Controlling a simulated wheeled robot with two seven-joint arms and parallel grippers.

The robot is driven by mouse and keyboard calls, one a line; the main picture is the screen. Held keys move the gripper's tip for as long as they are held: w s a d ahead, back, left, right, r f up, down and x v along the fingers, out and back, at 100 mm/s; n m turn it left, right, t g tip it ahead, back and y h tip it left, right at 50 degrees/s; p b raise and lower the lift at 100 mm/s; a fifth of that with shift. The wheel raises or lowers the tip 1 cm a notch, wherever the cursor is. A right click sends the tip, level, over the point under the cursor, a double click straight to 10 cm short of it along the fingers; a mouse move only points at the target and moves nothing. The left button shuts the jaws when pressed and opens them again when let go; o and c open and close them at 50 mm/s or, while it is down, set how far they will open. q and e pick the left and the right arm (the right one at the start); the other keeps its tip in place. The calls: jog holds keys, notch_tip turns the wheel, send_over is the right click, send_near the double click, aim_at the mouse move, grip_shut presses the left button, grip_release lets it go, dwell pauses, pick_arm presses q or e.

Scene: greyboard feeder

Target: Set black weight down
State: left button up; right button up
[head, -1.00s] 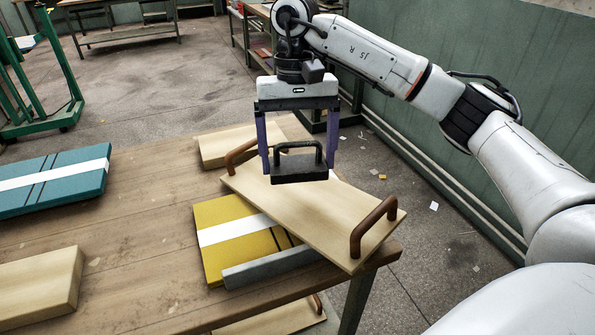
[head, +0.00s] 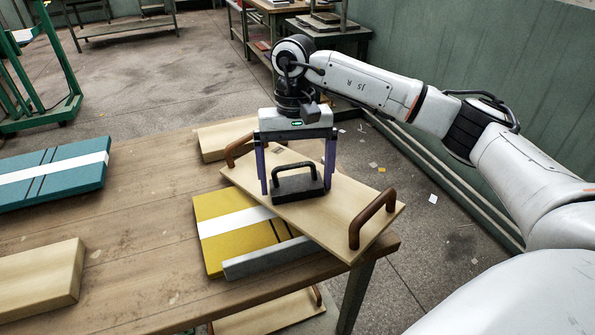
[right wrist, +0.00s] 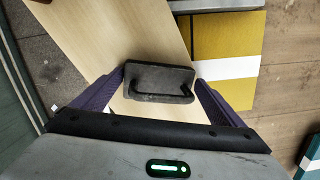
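The black weight (head: 298,190), a flat block with an arched handle, appears to rest on the pale board with brown handles (head: 335,212). It also shows in the right wrist view (right wrist: 160,84). My right gripper (head: 297,190) is above the board, its two purple fingers on either side of the weight. The fingers look slightly parted from the weight's ends, with a thin gap at the left one. The fingertips also show in the right wrist view (right wrist: 160,76). My left gripper is not in view.
The board lies slanted, partly over a yellow panel with a white stripe (head: 225,250), by a grey bar (head: 268,258). A pale block (head: 222,138) is behind. A teal panel (head: 60,180) and another pale block (head: 40,275) lie left. The wooden table's (head: 140,215) middle is clear.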

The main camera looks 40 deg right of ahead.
aim_at(297, 179)
jog(key=shift+s+d+f, duration=0.1)
jog(key=shift+s+f, duration=0.05)
jog(key=shift+f, duration=0.1)
jog(key=shift+r, duration=0.3)
jog(key=r, duration=0.3)
jog(key=w+r, duration=0.1)
jog(key=r, duration=0.3)
jog(key=r+p, duration=0.1)
jog(key=r, duration=0.3)
jog(key=shift+w+d+r, duration=0.25)
jog(key=shift+d, duration=0.05)
jog(key=shift+s, duration=0.1)
